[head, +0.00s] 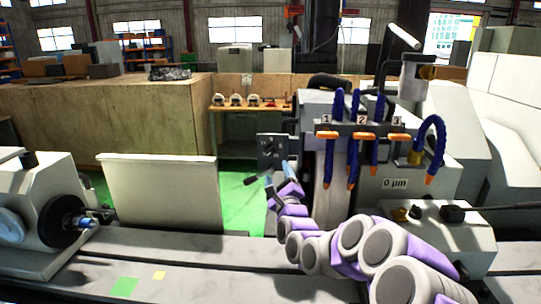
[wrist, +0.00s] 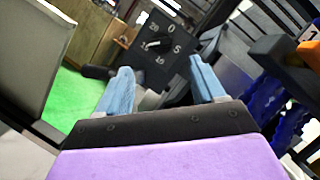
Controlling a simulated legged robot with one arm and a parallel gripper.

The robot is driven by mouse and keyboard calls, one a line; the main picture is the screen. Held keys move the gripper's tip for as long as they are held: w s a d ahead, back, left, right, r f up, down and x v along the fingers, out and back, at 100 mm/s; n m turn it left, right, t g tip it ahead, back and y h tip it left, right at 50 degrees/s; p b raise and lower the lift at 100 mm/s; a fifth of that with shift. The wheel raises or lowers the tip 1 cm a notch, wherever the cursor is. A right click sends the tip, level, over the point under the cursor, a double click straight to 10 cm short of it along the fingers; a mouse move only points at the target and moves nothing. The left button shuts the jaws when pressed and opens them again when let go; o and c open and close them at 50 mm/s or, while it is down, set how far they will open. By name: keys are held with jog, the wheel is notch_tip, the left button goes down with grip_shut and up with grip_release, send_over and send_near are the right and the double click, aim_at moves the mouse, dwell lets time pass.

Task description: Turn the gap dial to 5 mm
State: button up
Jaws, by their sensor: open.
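The gap dial (head: 272,152) is a dark square plate with white numbers, standing left of the grinder's wheel head. In the wrist view the dial (wrist: 166,40) shows 0, 5, 10 and other marks around a dark knob with a white pointer mark. The pointer seems to lie toward the 15 side, away from 5, but it is too small to read surely. My gripper (head: 260,180) is just below and in front of the dial plate. In the wrist view its two light-blue fingers (wrist: 160,75) are apart and empty, with the dial beyond and between them, apparently untouched.
Blue coolant hoses with orange levers (head: 362,136), numbered 1 to 3, stand right of the dial. A "0 µm" label (head: 395,184) and black knobs (head: 453,213) are at the right. A pale panel (head: 158,191) stands left, with open green floor (head: 236,190) behind.

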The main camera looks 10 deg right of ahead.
aim_at(271, 153)
jog(key=shift+b+x, duration=0.65)
jog(key=shift+x, duration=4.9)
jog(key=shift+a+f, duration=0.1)
jog(key=shift+f, duration=0.05)
jog(key=c, duration=1)
